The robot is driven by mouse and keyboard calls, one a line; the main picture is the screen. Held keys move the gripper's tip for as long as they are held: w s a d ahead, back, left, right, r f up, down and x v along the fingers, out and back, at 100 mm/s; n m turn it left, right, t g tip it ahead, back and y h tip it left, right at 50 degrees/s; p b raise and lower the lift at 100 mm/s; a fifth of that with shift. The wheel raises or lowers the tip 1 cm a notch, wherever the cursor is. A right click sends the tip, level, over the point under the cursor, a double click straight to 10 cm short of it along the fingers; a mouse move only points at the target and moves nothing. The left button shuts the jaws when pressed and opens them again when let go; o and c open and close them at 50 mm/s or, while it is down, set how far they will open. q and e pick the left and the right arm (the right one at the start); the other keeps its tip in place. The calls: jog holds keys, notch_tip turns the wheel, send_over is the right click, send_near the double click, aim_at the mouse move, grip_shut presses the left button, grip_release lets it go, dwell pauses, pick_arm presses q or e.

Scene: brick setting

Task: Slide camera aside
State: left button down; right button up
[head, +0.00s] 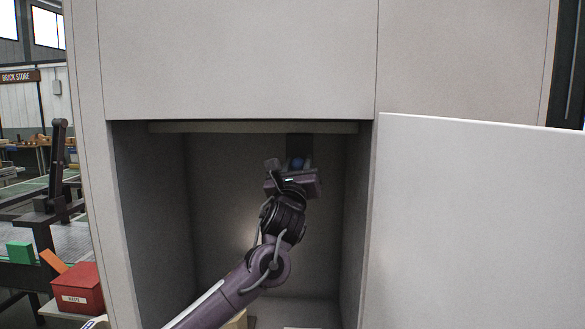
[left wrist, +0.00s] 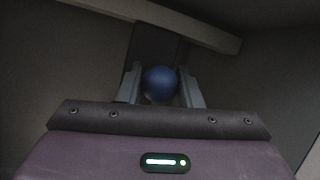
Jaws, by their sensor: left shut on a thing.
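The camera seems to be the dark block (head: 299,145) with a round blue part (head: 297,162), high at the back right inside the open cabinet. In the left wrist view the blue part (left wrist: 159,82) sits between the two grey fingers, with the dark block (left wrist: 153,45) behind it. My left gripper (head: 291,166) is shut on the blue part, one finger on each side of it. The gripper body hides the lower part of it in the head view. My right gripper is not in view.
A pale rail (head: 255,127) runs along the top of the cabinet opening. The cabinet's door (head: 480,220) stands open at the right. The cabinet's left interior is clear. A pale block (head: 236,320) lies low inside. A red box (head: 78,288) is outside at the left.

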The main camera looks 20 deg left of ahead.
pick_arm(q)
jog(key=shift+d+r, duration=0.1)
jog(key=c, duration=1.5)
grip_release()
jog(key=o, duration=0.4)
jog(key=shift+w+d, duration=0.1)
jog(key=shift+d, duration=0.15)
jog(key=shift+o, duration=0.2)
jog(key=shift+a, duration=0.1)
jog(key=shift+s+f, duration=0.25)
jog(key=b+v, duration=0.4)
jog(key=v, duration=0.3)
